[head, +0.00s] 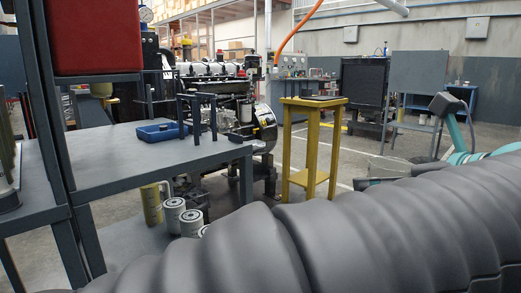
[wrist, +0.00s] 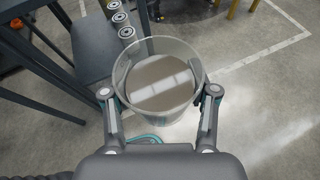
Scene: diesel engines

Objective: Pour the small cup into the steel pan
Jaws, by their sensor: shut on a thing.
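A clear cup (wrist: 158,50) with grey-brown liquid in it fills the middle of the wrist view. My gripper (wrist: 160,95) is shut on it, one finger on each side, and it stands off the concrete floor below. The liquid shows pale reflections, and the cup looks close to upright. In the head view, part of my gripper (head: 388,170) shows at the right behind my grey arm cover, which hides much of it. I cannot make out a steel pan for certain; a dark flat thing (head: 318,97) lies on the yellow stand (head: 314,115).
A grey table (head: 115,165) at the left carries a blue tray (head: 160,131) and a dark frame. Filter canisters (head: 190,222) stand on its lower shelf, also at the top in the wrist view (wrist: 127,31). An engine (head: 235,105) stands behind. Open floor lies right of the stand.

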